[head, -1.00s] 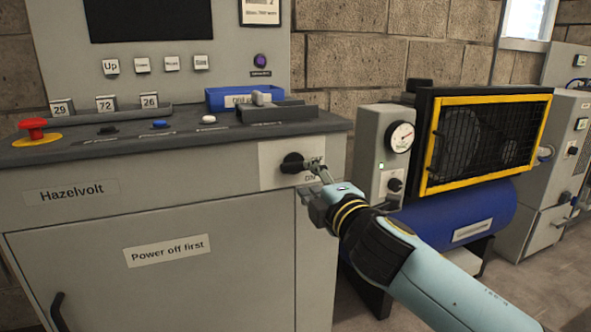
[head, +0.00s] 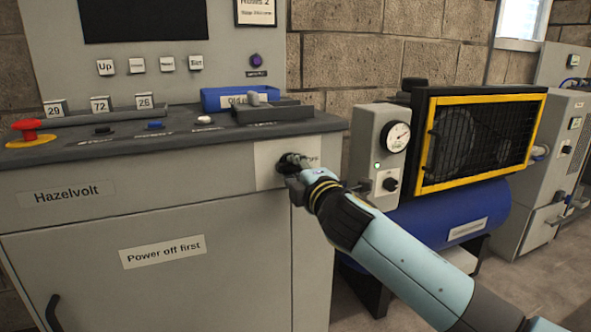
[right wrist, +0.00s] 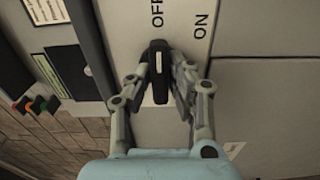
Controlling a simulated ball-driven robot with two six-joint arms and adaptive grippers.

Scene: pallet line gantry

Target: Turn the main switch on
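The main switch is a black rotary knob with a pale pointer line, seen in the right wrist view (right wrist: 158,70) on a light plate (right wrist: 185,28) marked OFF and ON. Its pointer line is along the OFF side. My right gripper (right wrist: 160,68) has its two fingers on either side of the knob, close to it; whether both touch it I cannot tell. In the head view my right gripper (head: 291,168) covers most of the knob at the plate (head: 268,163) on the cabinet's right front. My left gripper is not in view.
The grey cabinet (head: 160,220) has a console top with a red emergency button (head: 27,128), small buttons and a blue tray (head: 220,98). A blue compressor (head: 470,212) with a yellow-framed guard stands right, near my right arm.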

